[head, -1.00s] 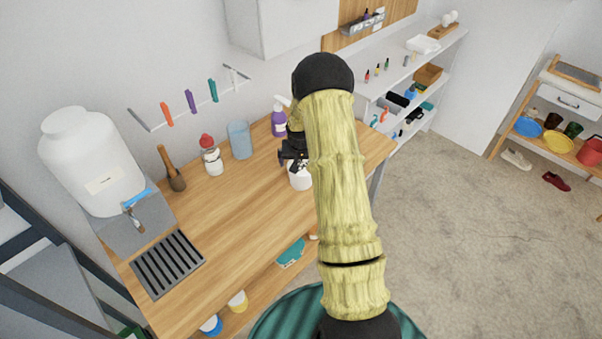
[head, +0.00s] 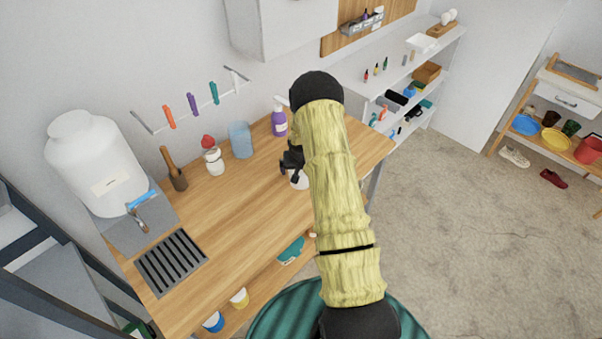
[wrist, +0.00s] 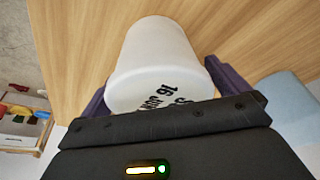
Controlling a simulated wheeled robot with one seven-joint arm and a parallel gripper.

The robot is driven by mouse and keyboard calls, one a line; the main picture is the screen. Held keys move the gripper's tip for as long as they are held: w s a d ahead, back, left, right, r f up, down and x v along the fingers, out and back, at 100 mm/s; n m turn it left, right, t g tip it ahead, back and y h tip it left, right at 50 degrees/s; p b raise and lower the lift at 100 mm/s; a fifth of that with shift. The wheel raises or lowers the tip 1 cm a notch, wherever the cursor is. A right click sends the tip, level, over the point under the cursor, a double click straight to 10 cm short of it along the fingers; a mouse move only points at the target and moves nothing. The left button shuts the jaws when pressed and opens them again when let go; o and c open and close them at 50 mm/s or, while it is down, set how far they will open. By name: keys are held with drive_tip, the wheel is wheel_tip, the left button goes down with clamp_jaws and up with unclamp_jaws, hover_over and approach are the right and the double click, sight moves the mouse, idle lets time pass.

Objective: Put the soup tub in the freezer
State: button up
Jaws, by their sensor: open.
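The soup tub (wrist: 163,62) is a white tub with black lettering, partly legible as "16". In the wrist view it sits between the two dark fingers of my gripper (wrist: 160,95), which is open around it. The near part of the tub is hidden by the gripper body. In the head view the tub (head: 300,181) stands on the wooden worktop, mostly hidden behind my gripper (head: 292,165) and arm. No freezer can be made out in these frames.
On the worktop (head: 225,225) stand a purple pump bottle (head: 279,122), a blue cup (head: 240,140), a red-topped white jar (head: 213,160) and a wooden pestle-like tool (head: 174,170). A large white dispenser (head: 95,160) is at the left.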

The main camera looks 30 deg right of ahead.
drive_tip(key=c, duration=1.3)
drive_tip(key=shift+o, duration=0.2)
drive_tip(key=shift+r, duration=0.1)
wheel_tip(320, 180, up, 10)
drive_tip(key=b, duration=0.3)
drive_tip(key=shift+w, duration=0.1)
